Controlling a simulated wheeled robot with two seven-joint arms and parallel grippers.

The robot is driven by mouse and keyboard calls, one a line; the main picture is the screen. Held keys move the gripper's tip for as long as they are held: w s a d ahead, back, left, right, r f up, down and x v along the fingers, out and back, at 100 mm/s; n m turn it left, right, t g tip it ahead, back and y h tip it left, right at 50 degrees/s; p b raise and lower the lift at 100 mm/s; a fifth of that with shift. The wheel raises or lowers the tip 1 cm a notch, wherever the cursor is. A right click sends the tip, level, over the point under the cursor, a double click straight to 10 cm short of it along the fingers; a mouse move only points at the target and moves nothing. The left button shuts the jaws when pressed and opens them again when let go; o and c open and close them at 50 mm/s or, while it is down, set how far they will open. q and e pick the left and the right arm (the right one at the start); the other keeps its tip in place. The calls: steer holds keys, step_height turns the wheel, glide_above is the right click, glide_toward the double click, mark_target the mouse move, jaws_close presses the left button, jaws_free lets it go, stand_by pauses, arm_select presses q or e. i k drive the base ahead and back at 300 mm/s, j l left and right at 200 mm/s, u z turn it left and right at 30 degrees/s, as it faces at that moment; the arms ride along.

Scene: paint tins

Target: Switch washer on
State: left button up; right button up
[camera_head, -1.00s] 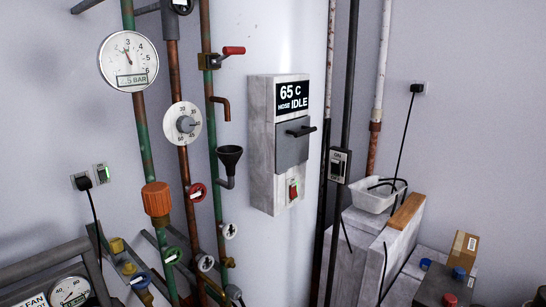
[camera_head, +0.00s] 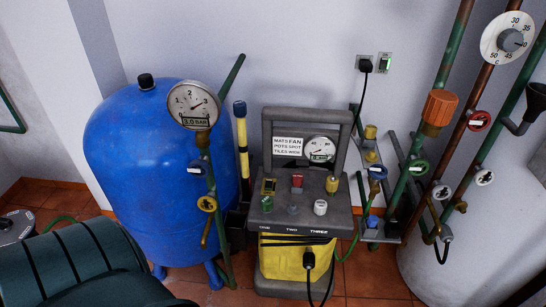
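A grey and yellow machine (camera_head: 294,222), which looks like the washer, stands on the floor in the middle. Its sign (camera_head: 288,147) reads "MATS FAN, POTS SPOT, TILES WIDE", with a round gauge (camera_head: 319,149) beside it. A small red control (camera_head: 297,180) sits on its top panel among a green knob (camera_head: 267,204), a white knob (camera_head: 320,207) and a brass fitting (camera_head: 332,184). I cannot tell the red control's position. A black connector (camera_head: 308,260) with a cable is at the yellow front. Neither of my grippers is in view.
A big blue tank (camera_head: 150,165) with a gauge (camera_head: 194,105) stands left. A dark green ribbed object (camera_head: 75,265) fills the lower left. Pipes and valves (camera_head: 418,168) crowd the right.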

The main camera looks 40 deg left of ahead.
mark_target(268, 184)
steer(key=u, duration=1.1)
